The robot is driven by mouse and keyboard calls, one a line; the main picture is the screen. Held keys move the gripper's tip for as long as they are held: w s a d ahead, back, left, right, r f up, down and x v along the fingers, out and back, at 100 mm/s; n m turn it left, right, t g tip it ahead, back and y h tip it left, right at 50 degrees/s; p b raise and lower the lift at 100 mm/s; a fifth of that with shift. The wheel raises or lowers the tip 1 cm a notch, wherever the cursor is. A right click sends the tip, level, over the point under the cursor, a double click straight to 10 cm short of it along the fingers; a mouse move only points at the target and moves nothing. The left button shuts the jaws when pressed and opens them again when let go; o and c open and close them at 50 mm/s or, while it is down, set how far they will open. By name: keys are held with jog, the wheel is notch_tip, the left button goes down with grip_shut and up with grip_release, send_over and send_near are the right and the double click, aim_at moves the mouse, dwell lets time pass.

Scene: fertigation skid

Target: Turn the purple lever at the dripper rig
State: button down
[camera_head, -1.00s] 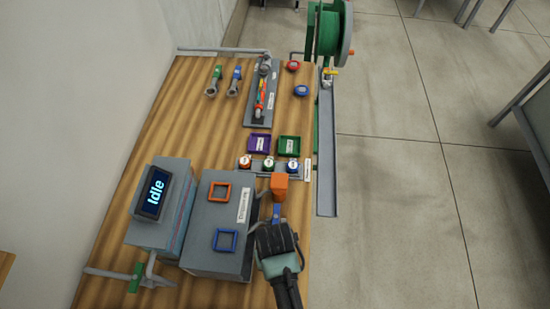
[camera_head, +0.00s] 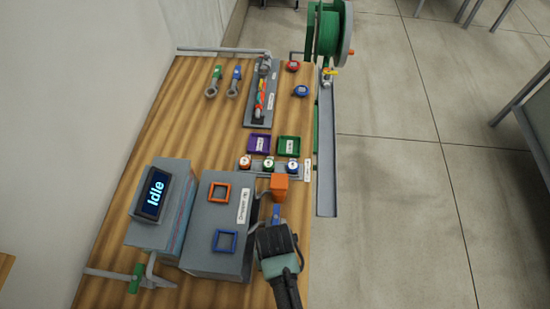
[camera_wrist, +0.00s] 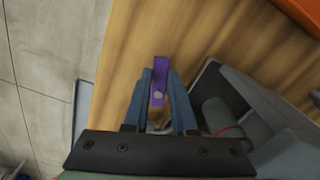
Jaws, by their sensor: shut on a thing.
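The purple lever (camera_wrist: 159,82) shows in the wrist view between the two blue fingers of my gripper (camera_wrist: 159,90). The fingers are shut on it, and a round grey pin shows on its face. In the head view my gripper (camera_head: 277,212) is at the right side of the grey dripper rig box (camera_head: 205,262), near the table's right edge. The lever cannot be made out there, hidden by the gripper. The rig's top carries an orange square frame (camera_head: 220,192) and a blue square frame (camera_head: 226,241).
An orange block (camera_head: 279,183) stands just beyond my fingers. Several round capped items, a purple tray (camera_head: 259,136) and a green tray (camera_head: 280,146) lie farther back. A display box reading "Idle" (camera_head: 153,194) stands left of the rig.

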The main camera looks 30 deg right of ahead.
jog(key=shift+w+a+r+m+p, duration=0.1)
jog(key=shift+a+r+m+p, duration=0.1)
jog(key=shift+m+p, duration=0.45)
jog(key=shift+w+a+f+m+p, duration=0.1)
jog(key=shift+m+p, duration=0.1)
jog(key=shift+m, duration=0.5)
jog(key=shift+w+a+f+m+p, duration=0.1)
jog(key=shift+m+p, duration=0.1)
jog(key=shift+m, duration=0.45)
jog(key=c, duration=0.7)
grip_release()
notch_tip(320, 180, up, 13)
jog(key=shift+b, duration=0.65)
